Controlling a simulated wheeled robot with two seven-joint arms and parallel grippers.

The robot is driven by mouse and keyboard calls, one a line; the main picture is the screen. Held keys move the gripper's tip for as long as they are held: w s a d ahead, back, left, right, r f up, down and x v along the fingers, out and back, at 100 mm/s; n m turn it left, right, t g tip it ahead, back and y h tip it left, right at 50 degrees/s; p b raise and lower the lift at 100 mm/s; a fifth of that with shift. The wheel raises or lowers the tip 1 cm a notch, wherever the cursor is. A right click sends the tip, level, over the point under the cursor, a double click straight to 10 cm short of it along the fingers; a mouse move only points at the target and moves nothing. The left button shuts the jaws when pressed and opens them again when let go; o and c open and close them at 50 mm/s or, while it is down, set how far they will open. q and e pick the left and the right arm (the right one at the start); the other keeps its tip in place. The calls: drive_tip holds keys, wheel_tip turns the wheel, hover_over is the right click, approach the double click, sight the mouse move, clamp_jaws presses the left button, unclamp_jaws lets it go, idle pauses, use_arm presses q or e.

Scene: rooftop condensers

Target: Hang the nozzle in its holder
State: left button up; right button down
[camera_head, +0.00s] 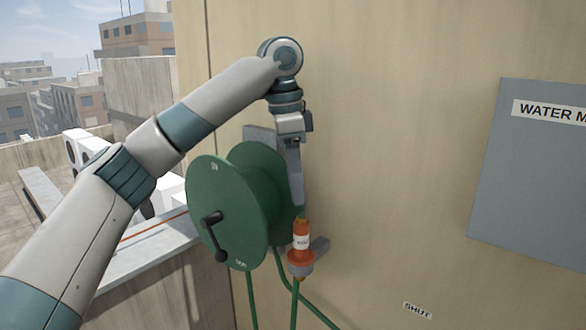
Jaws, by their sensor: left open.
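The orange nozzle (302,228) with a white label stands upright beside the green hose reel, near the wall. Its lower end is at a grey bracket (320,246), which looks like the holder; the nozzle seems to sit in it, but I cannot tell how fully. A green hose runs down from below the nozzle. My left gripper (299,207) points down from above, open, with its fingertips at the nozzle's upper end. I cannot tell whether they touch it. My right gripper is out of view.
The green hose reel (222,212) with a black crank (213,236) is mounted just left of the nozzle. A grey water panel (535,180) is on the wall at right. A ledge (150,250) and white condensers lie at left. The wall between nozzle and panel is clear.

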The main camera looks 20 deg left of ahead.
use_arm(q)
drive_tip(key=shift+s+a+r, duration=0.1)
drive_tip(key=shift+a+r, duration=0.1)
drive_tip(key=shift+r, duration=1.7)
